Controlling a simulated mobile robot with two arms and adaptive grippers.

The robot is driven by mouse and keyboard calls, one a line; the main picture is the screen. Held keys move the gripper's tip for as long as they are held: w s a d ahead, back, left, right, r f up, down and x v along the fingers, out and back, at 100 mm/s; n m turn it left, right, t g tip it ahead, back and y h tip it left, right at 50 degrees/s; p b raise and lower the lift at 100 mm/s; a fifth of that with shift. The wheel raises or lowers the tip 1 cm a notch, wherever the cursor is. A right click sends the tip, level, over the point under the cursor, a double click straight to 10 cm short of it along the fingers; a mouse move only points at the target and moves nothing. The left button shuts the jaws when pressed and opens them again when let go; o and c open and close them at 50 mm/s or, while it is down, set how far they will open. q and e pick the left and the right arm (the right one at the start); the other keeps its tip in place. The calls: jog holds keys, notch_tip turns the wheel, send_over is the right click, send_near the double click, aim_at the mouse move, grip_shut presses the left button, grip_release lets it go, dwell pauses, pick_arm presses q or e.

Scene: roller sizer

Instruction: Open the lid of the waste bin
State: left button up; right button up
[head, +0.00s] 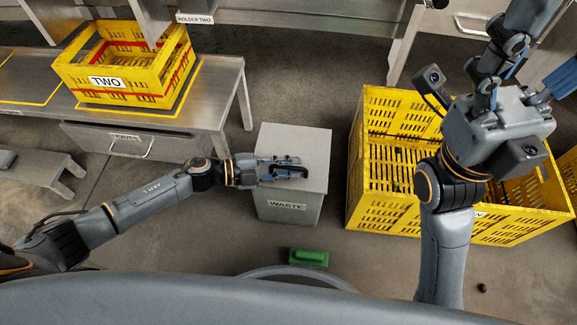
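The waste bin (290,209) is a grey box with a "WASTE" label on its front, standing on the floor near the middle of the head view. Its flat grey lid (297,140) looks closed. My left gripper (300,172) reaches in from the left and lies over the lid. Its fingers are small and overlap in this view, so I cannot tell whether they touch the lid or how far apart they are. A handle on the lid cannot be made out. My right gripper (525,55) is raised close to the camera at the upper right, fingers spread, with nothing between them.
A large yellow crate (362,150) stands right of the bin, partly behind my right arm. A yellow crate labelled "TWO" (106,82) sits on a metal table (215,92) at the left. A green object (309,258) lies on the floor before the bin.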

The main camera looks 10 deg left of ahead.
pick_arm(q)
grip_shut()
